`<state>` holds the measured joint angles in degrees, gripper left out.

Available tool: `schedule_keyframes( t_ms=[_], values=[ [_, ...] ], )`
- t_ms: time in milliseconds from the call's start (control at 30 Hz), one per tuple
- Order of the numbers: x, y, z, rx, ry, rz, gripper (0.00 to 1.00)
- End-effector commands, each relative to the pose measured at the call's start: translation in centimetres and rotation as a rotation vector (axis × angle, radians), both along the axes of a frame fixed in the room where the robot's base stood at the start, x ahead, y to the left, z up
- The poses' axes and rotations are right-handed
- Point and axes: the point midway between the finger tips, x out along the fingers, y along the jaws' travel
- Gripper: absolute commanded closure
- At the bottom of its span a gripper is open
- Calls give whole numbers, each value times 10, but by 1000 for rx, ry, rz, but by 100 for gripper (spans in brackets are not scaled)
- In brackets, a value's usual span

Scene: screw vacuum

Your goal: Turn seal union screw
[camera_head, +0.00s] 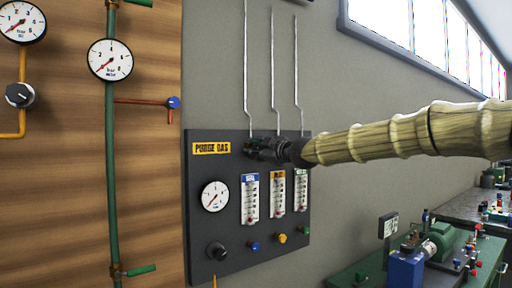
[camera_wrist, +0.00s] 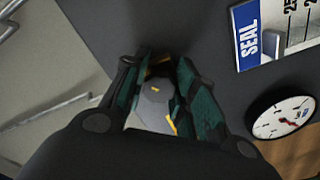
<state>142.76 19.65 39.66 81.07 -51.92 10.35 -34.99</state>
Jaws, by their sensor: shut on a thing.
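The seal union screw (camera_wrist: 153,102) shows in the wrist view as a grey, faceted fitting with yellow-orange bits near it. My gripper (camera_wrist: 158,75) has its dark green-padded fingers on both sides of it, shut on it. In the head view my gripper (camera_head: 262,149) is at the upper part of the dark purge gas panel (camera_head: 223,170), above the blue-labelled flow meter (camera_head: 250,198). The fitting itself is hidden there behind the fingers. The SEAL label (camera_wrist: 248,40) is at the upper right in the wrist view.
A round gauge (camera_head: 215,196) and several coloured knobs sit lower on the panel. Thin metal pipes (camera_head: 246,70) run up the wall above it. Two more flow meters stand right of the blue one. A green bench (camera_head: 360,272) with machinery stands at lower right.

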Motion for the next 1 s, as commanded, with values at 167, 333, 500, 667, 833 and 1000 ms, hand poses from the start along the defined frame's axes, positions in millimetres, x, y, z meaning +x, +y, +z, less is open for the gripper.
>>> schedule_keyframes(
  t_ms=[167, 333, 500, 667, 833, 1000],
  values=[
    [0, 0, 6, -76, -62, -1, 96],
    [1, -1, 6, -118, -94, -2, 96],
    [0, -1, 6, -139, -111, -2, 96],
    [1, -1, 6, -143, -114, -2, 96],
    [1, -1, 6, -142, -114, -2, 96],
    [1, -2, 6, -142, -112, -2, 56]
  ],
)
